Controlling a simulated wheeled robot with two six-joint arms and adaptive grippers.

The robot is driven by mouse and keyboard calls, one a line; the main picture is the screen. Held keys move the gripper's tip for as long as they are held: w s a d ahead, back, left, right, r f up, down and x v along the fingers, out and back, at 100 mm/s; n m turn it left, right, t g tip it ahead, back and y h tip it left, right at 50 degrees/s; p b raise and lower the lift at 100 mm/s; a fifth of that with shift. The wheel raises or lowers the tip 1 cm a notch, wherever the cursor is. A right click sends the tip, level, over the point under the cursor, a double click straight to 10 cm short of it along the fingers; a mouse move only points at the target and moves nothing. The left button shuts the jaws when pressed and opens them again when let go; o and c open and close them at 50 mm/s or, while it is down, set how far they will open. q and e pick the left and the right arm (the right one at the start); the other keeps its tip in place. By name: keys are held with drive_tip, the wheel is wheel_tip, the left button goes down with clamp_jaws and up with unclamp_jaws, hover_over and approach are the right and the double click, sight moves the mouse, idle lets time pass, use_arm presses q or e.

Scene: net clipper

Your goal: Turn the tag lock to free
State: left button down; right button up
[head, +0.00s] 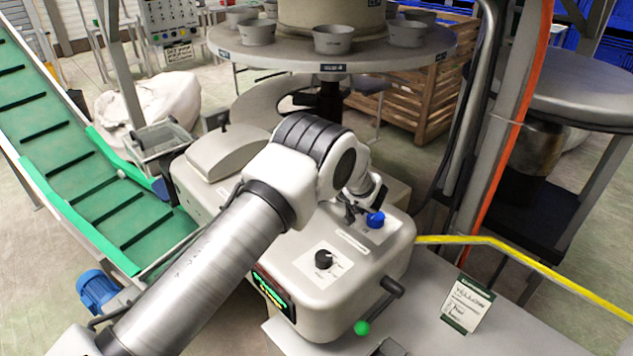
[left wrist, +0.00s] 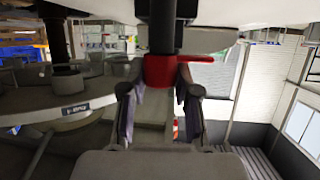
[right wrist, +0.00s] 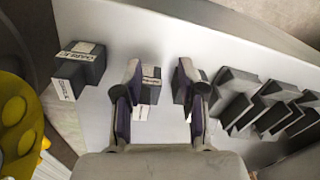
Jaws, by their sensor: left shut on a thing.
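My left gripper (left wrist: 160,95) is shut on a red knob (left wrist: 160,71) on a dark post, below a pale surface at the top of the left wrist view. No label shows on the knob, so I cannot tell its setting. In the head view my left arm reaches over the pale machine (head: 330,285), and its wrist hides the red knob. A blue knob (head: 375,219) shows just right of the wrist, and a black dial (head: 323,259) stands nearer on the same machine. My right gripper (right wrist: 158,90) is open and empty above a pale surface; it is outside the head view.
A round table with grey cups (head: 333,39) stands behind the machine. A green conveyor (head: 95,165) runs at the left. A green-tipped lever (head: 362,327) and a sign card (head: 466,303) are at the front. Dark labelled blocks (right wrist: 80,66) lie around my right gripper.

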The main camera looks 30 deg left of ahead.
use_arm(q)
drive_tip(key=shift+n+g+y+b, duration=0.3)
drive_tip(key=shift+n+g+y, duration=0.1)
drive_tip(key=shift+n+g, duration=0.25)
drive_tip(key=shift+a+r+g, duration=0.1)
drive_tip(key=shift+g, duration=0.15)
drive_tip(key=c, duration=0.8)
unclamp_jaws()
drive_tip(key=shift+c, duration=0.2)
drive_tip(key=shift+w+a+f, duration=0.1)
drive_tip(key=shift+a+f, duration=0.05)
drive_tip(key=shift+f, duration=0.05)
drive_tip(key=v, duration=1.2)
